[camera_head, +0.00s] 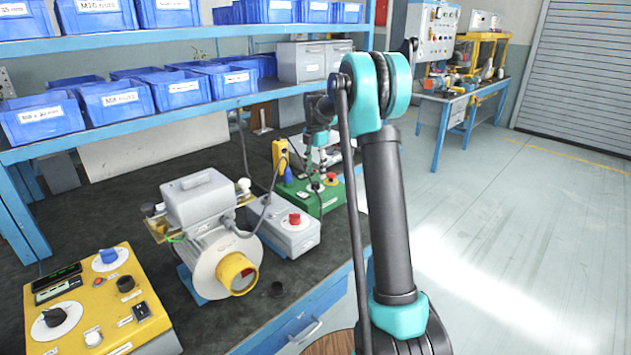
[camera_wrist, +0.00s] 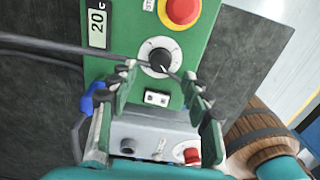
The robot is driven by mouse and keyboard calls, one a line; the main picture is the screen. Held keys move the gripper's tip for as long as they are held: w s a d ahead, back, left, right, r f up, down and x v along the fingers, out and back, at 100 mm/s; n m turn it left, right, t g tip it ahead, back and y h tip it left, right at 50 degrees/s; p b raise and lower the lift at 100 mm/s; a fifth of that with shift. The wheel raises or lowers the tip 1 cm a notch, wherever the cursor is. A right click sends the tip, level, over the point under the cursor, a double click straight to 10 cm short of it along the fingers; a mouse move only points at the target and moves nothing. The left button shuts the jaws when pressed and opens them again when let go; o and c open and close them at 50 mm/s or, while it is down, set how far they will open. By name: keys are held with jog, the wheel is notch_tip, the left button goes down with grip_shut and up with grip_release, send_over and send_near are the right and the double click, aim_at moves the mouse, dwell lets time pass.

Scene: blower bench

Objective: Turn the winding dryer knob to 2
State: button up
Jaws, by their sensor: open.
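The winding dryer appears to be the green box (camera_wrist: 190,45) on the bench, also in the head view (camera_head: 327,203). It has a display (camera_wrist: 97,24) reading 20 °C and a red stop button (camera_wrist: 181,10) on yellow. Its black knob (camera_wrist: 158,61) sits on a pale round dial with a light pointer mark. The dial's numbers are too small to read. My gripper (camera_wrist: 159,78) is open, with one finger on each side just below the knob in the wrist view. Contact cannot be told. In the head view my gripper (camera_head: 316,170) is over the green box, partly hiding it.
A grey box with a red knob (camera_head: 295,219) stands beside the green box. A blower (camera_head: 215,245) and a yellow control panel (camera_head: 95,310) stand to the left. A dark cable (camera_wrist: 60,47) crosses near the knob. Shelves with blue bins (camera_head: 115,98) hang above the bench.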

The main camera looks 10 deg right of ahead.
aim_at(316, 183)
jog(key=shift+f, duration=2.4)
grip_shut()
